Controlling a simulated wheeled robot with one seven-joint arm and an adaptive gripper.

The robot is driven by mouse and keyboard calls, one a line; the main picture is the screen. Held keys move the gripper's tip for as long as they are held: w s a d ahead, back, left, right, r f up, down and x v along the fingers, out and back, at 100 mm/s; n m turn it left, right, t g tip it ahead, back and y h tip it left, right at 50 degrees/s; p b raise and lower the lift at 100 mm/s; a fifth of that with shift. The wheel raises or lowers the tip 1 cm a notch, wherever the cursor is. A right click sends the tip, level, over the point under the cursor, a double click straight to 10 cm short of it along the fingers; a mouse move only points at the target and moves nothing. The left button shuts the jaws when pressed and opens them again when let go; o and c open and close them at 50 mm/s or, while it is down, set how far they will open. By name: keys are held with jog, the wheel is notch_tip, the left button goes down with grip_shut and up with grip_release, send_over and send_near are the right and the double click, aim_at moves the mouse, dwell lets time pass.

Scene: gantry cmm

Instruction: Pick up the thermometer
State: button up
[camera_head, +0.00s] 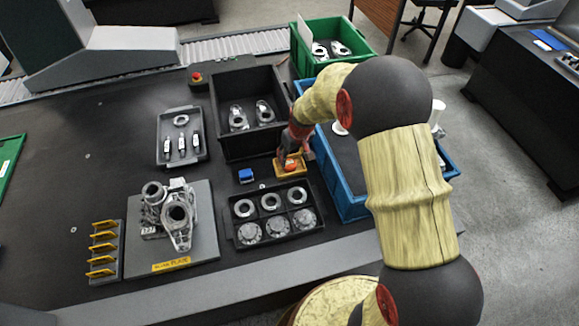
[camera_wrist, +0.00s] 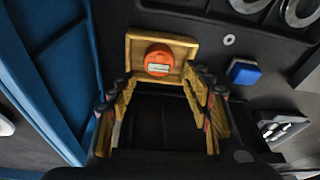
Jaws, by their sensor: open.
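The thermometer appears to be the round orange device (camera_head: 291,168) in a small yellow tray (camera_head: 303,173) on the dark table. In the wrist view the orange device (camera_wrist: 158,56) has a small white display and sits inside the yellow tray (camera_wrist: 184,43). My gripper (camera_wrist: 160,84) is open and empty, with its fingers spread to the left and right below the device in that view. The fingertips are close to the tray's near edge; I cannot tell whether they touch it. In the head view my gripper is partly hidden by my arm, just behind the tray.
A blue block (camera_head: 246,176) lies left of the yellow tray. A black tray of rings (camera_head: 229,233) stands in front, a tall black bin (camera_head: 217,110) behind, and a blue crate (camera_head: 349,205) to the right. A fixture plate (camera_head: 205,255) is farther left.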

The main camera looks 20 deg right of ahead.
aim_at(290, 164)
jog(key=b+x, duration=0.3)
jog(key=x, duration=0.4)
jog(key=shift+d, duration=0.1)
jog(key=shift+c, duration=0.6)
jog(key=shift+s, duration=0.1)
jog(key=c, duration=0.7)
jog(key=shift+r, duration=0.1)
jog(key=shift+c, duration=0.7)
